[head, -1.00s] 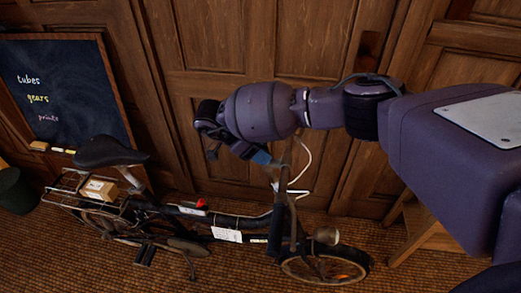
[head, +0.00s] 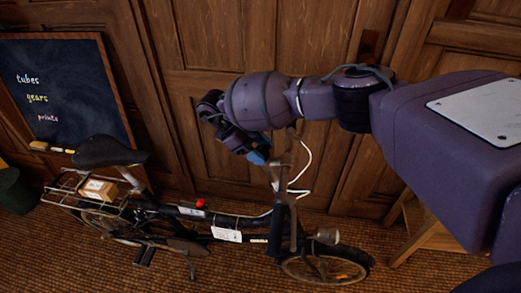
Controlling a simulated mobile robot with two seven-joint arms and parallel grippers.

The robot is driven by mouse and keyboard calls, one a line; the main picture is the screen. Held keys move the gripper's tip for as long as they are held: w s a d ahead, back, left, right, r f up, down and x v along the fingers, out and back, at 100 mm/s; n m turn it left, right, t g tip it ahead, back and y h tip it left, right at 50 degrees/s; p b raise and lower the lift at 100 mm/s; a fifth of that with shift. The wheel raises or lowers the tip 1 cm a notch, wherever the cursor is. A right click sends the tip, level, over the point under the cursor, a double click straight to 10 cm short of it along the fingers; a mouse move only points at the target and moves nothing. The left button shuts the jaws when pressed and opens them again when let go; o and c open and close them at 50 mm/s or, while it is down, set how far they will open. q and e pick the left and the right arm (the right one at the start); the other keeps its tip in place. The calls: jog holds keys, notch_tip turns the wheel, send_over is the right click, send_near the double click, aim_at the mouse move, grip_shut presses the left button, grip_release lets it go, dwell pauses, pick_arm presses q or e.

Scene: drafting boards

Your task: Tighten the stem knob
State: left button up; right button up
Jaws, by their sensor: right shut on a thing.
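A dark bicycle stands side-on in the head view, its handlebar stem (head: 276,185) rising at the right end of the frame. My right gripper (head: 260,158), with blue at its fingertips, is at the top of the stem, beside the handlebar (head: 291,150). It is shut on what I take to be the stem knob. The fingers and wrist hide the knob, so its turn and seating cannot be seen. My left gripper is not in view.
A red-topped part (head: 200,203) and a white tag (head: 227,235) are on the bicycle frame. A saddle (head: 107,151) and a rack with a small box (head: 98,190) are at left. Wooden panelling (head: 235,40) stands close behind. A chalkboard (head: 65,90) leans at left.

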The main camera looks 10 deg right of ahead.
jog(key=m+g+y, duration=0.1)
jog(key=m, duration=0.3)
jog(key=shift+r, duration=0.1)
jog(key=m+g+y+p, duration=0.1)
jog(key=m, duration=0.3)
jog(key=shift+y, duration=0.4)
jog(key=m+y+p, duration=0.1)
jog(key=m, duration=0.1)
jog(key=shift+r+m, duration=0.1)
jog(key=shift+m, duration=0.3)
jog(key=m+y+p, duration=0.2)
jog(key=m, duration=0.1)
jog(key=shift+m+p, duration=0.4)
jog(key=shift+m+y+p, duration=0.4)
jog(key=shift+m+p, duration=0.15)
jog(key=shift+m, duration=0.15)
jog(key=shift+m+p, duration=0.45)
jog(key=shift+m, duration=0.15)
jog(key=shift+m+t+y+p, duration=0.3)
jog(key=shift+m+y+p, duration=0.15)
jog(key=shift+m, duration=0.15)
jog(key=o, duration=0.9)
